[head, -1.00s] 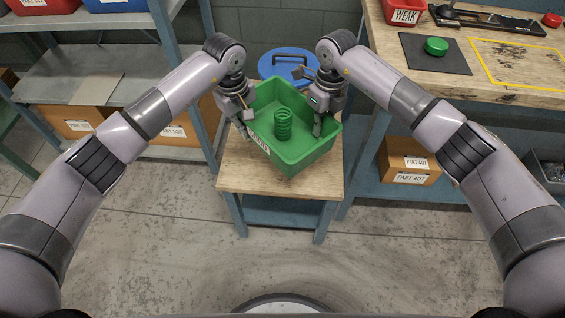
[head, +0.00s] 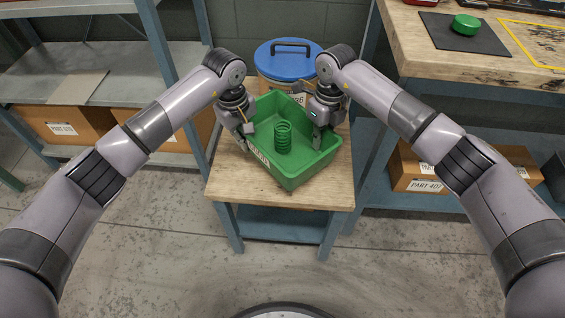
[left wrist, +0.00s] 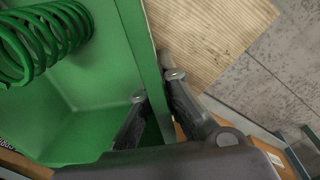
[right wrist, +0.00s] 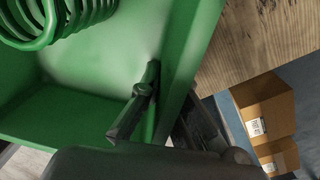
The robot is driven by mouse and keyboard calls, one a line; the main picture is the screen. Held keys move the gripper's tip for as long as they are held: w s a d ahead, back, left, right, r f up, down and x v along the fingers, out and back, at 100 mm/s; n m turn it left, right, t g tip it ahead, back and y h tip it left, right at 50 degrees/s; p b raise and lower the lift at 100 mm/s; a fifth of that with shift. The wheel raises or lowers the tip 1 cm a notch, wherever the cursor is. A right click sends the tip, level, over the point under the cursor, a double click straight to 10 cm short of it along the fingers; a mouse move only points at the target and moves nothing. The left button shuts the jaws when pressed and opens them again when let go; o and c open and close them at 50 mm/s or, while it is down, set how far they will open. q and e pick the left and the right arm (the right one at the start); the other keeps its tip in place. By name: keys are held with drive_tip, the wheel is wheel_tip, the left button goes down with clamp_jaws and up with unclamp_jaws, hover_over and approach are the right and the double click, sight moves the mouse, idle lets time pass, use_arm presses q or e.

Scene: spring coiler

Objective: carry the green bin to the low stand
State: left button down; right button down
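The green bin (head: 304,172) is over the wooden top of the low stand (head: 225,180), turned with one corner toward me. A green coil spring (head: 283,137) stands inside it. My left gripper (head: 245,138) is at the bin's left rim, one finger inside and one outside the wall (left wrist: 155,90). My right gripper (head: 318,138) straddles the right part of the rim the same way, with the wall (right wrist: 182,70) between its fingers. Both look shut on the bin. I cannot tell whether the bin's underside touches the stand.
A drum with a blue lid (head: 287,60) stands close behind the bin. A workbench (head: 440,60) with a green knob on a dark mat is to the right, and a grey shelf (head: 60,80) with cardboard boxes is to the left. The floor in front is clear.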

sight(248, 159)
use_arm(q)
drive_tip(key=shift+f, duration=0.2)
use_arm(e)
drive_tip(key=shift+f, duration=0.2)
